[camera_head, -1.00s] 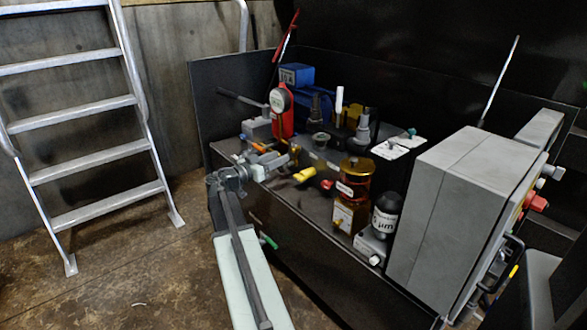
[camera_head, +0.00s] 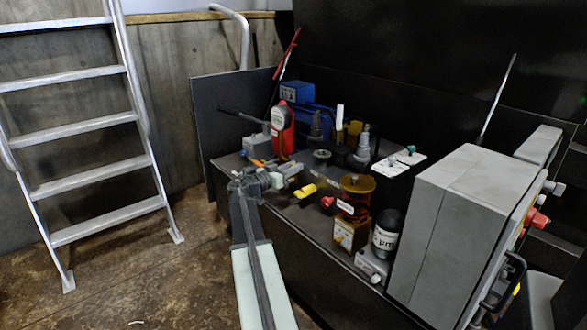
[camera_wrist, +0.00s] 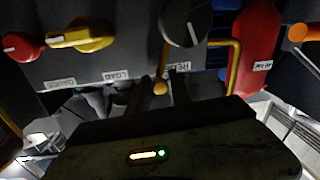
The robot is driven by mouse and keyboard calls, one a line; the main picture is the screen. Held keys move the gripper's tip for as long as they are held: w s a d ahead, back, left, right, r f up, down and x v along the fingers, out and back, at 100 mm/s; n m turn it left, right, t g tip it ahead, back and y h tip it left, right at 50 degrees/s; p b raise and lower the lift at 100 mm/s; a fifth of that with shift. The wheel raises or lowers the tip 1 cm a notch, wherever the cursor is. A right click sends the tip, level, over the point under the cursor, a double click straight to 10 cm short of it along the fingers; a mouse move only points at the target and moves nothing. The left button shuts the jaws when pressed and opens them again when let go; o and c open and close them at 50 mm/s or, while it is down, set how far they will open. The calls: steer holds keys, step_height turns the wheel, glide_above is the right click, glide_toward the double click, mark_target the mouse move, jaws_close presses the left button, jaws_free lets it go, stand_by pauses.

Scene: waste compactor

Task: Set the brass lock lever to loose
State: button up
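In the wrist view a thin brass lever (camera_wrist: 161,82) with a round end hangs below a large black dial (camera_wrist: 186,22) on the grey panel. It looks like the lock lever; its label is partly covered and I cannot read its setting. My gripper (camera_wrist: 158,96) has its dark fingers close to the lever's round end, with a gap between them. Contact cannot be made out. In the head view my gripper (camera_head: 290,169) is at the left front of the bench, and the lever cannot be made out there.
A yellow handle (camera_wrist: 82,36) and a red knob (camera_wrist: 22,46) sit left of the dial in the wrist view. A red gauge (camera_wrist: 258,45) and a brass pipe (camera_wrist: 236,62) are to the right. A grey cabinet (camera_head: 440,225) stands at the bench's right.

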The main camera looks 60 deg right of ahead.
jaws_close()
stand_by(1.2)
